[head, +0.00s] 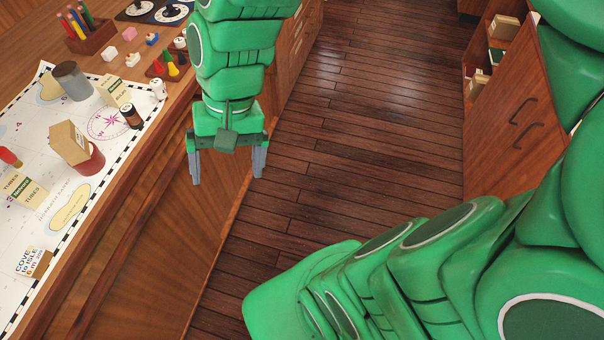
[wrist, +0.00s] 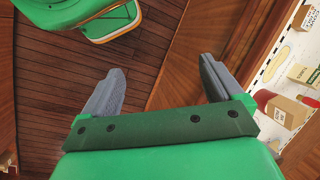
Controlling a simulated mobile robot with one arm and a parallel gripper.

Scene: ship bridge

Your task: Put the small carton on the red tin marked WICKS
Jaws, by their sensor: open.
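A small tan carton (head: 67,143) sits on top of the red tin (head: 88,164) on the chart at the left in the head view. It covers the tin's top, and no marking on the tin can be read from here. In the wrist view the carton (wrist: 285,110) shows at the right edge, with part of the red tin (wrist: 264,98) beside it. My gripper (head: 227,178) is open and empty. It hangs over the floor side of the table's edge, to the right of the tin and apart from it.
Around the tin on the chart (head: 112,150) stand a grey tin (head: 72,82), a pale carton (head: 115,91), a dark bottle (head: 132,116) and cartons marked TUBES (head: 22,188). A cabinet (head: 515,120) stands at the right. The wooden floor (head: 370,130) between is clear.

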